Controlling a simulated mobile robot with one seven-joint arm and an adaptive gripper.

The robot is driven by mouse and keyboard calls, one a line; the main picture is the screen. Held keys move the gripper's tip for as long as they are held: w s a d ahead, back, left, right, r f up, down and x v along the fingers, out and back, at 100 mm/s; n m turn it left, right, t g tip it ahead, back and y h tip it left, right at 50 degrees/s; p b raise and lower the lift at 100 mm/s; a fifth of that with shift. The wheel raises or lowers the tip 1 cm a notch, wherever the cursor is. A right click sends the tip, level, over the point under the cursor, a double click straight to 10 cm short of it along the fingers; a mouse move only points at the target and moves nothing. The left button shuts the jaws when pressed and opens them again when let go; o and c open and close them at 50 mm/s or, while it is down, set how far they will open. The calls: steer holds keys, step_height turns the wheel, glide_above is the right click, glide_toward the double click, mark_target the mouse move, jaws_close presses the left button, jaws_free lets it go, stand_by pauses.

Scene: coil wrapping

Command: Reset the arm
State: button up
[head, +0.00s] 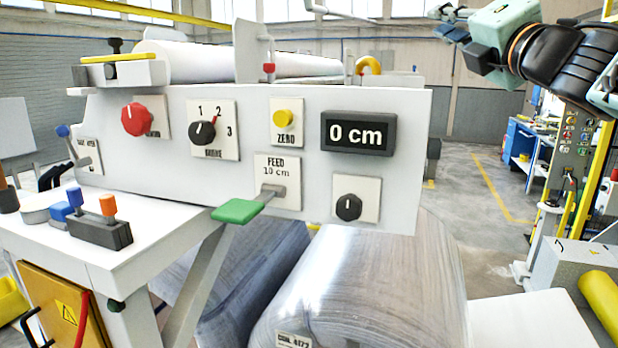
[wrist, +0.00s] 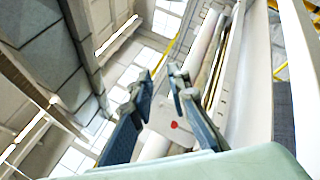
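My arm reaches in from the top right of the head view. My gripper (head: 447,23) is raised in the air to the right of the white machine panel (head: 320,215) and touches nothing. In the wrist view its two dark fingers (wrist: 160,78) stand apart with nothing between them, so it is open and empty. The wrist camera looks up past the machine's white roll (wrist: 205,40) towards the windows and ceiling.
The panel carries a red knob (head: 136,119), a brake dial (head: 202,132), a yellow zero button (head: 284,118), a display reading 0 cm (head: 358,133) and a green-handled feed lever (head: 238,210). A wrapped coil (head: 365,285) lies below. Open floor (head: 460,190) lies behind, to the right.

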steer(key=s+d+f+m+g+h, duration=0.1)
steer(key=s+f+m+g+h, duration=0.25)
steer(key=f+m, duration=0.7)
steer(key=s+d+f+m+g+h, duration=0.2)
steer(key=s+f+m+g+h, duration=0.15)
steer(key=f+m, duration=0.7)
steer(key=s+a+f+m+g+y, duration=0.1)
steer(key=s+a+f+m+g, duration=0.2)
steer(key=s+f, duration=0.6)
steer(key=s+a+f+m+g+y, duration=0.1)
steer(key=s+a+f+m+g, duration=0.2)
steer(key=f, duration=1.3)
steer(key=s+a+g, duration=0.2)
steer(key=s+a, duration=0.3)
steer(key=s, duration=0.1)
steer(key=shift+s+a+f+m+y, duration=0.3)
steer(key=shift+f, duration=0.1)
